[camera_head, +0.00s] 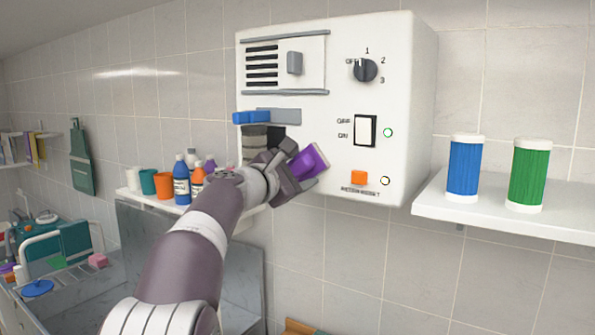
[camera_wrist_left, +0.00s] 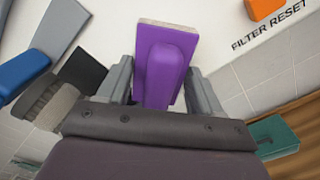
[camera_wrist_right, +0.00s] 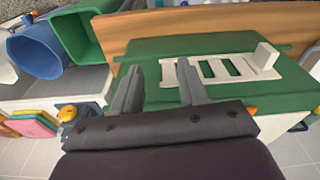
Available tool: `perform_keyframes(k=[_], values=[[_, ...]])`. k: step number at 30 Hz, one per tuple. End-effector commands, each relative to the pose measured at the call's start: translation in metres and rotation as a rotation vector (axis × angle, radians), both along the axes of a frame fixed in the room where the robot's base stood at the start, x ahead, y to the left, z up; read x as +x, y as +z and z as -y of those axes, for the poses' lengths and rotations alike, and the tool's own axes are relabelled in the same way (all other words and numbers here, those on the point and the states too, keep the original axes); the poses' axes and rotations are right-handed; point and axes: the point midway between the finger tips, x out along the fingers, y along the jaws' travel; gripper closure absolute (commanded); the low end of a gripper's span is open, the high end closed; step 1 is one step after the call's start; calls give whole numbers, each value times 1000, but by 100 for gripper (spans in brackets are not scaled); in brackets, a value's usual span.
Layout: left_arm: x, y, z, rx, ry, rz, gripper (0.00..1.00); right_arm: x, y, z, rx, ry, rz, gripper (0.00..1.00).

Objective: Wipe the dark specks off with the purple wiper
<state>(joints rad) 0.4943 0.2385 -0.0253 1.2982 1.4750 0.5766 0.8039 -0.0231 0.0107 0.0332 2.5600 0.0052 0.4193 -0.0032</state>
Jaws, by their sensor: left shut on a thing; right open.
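The purple wiper (camera_head: 309,162) is held in my left gripper (camera_head: 293,172), at the lower front of the white wall unit (camera_head: 410,120). In the left wrist view the wiper (camera_wrist_left: 165,65) sits between the two fingers of my left gripper (camera_wrist_left: 165,85), its pale edge pointing at the white panel. I cannot tell whether that edge touches the panel. I can make out no dark specks; the arm and wiper hide part of the panel. My right gripper (camera_wrist_right: 158,85) is open and empty above a green board with a white slotted piece (camera_wrist_right: 225,68).
The unit carries a dial (camera_head: 365,70), a switch (camera_head: 366,131), an orange button (camera_head: 359,177) and a blue handle (camera_head: 252,117). A shelf at right (camera_head: 500,207) holds blue (camera_head: 464,168) and green (camera_head: 529,174) cylinders. Bottles and cups stand on a shelf at left.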

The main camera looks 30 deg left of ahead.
Motion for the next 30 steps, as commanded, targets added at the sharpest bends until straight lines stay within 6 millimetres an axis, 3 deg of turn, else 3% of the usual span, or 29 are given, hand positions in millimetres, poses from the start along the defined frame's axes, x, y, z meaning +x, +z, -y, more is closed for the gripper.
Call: perform_keyframes(k=[1,5,27,30], values=[[0,-13,0,0,0,0,59,0,-13,0,0,0,0,57],[-1,-16,0,0,1,1,59,0,-18,0,0,0,0,57],[3,48,0,0,1,1,59,0,40,0,0,0,0,57],[3,46,0,0,0,0,59,0,38,0,0,0,0,57]])
